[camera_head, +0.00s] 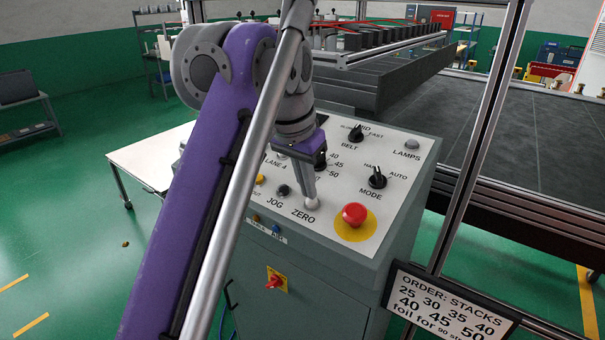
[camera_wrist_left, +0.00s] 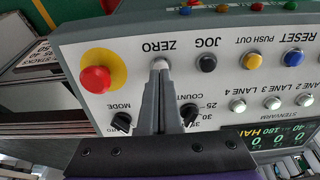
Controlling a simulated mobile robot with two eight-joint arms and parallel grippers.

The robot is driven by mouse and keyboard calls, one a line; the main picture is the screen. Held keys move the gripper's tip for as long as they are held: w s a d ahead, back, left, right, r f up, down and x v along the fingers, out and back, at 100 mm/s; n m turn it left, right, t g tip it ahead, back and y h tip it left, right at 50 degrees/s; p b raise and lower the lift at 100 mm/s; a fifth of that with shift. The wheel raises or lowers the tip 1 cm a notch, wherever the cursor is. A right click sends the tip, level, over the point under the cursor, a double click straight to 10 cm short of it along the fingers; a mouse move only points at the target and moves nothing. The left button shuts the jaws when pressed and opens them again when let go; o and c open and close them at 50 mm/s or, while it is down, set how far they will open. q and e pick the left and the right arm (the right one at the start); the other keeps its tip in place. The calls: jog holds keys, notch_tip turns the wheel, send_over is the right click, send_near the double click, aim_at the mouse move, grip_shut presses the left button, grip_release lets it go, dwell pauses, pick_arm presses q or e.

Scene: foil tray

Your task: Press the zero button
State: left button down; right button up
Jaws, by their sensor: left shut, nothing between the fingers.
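The zero button is a small pale round button above the printed word ZERO on the sloped control panel (camera_head: 408,200). In the left wrist view the zero button (camera_wrist_left: 160,63) shows just beyond my fingertips. My left gripper (camera_head: 310,196) points down at it, its two grey fingers closed together with nothing between them. The fingers also show in the left wrist view (camera_wrist_left: 160,84), their tips at the near edge of the button. The tips look to be at or touching the button; I cannot tell whether it is pressed in. My right gripper is not in view.
A red emergency button (camera_head: 355,213) on a yellow disc sits right of the zero button. The dark JOG button (camera_head: 283,191) is close on the left. The MODE knob (camera_head: 377,177) and BELT knob (camera_head: 356,133) stand up from the panel. A metal frame post (camera_head: 478,150) rises at right.

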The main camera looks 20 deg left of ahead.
pick_arm(q)
jog(key=shift+w+f, duration=0.2)
jog(key=shift+f, duration=0.45)
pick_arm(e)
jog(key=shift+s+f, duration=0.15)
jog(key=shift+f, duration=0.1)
pick_arm(q)
jog(key=shift+f, duration=0.1)
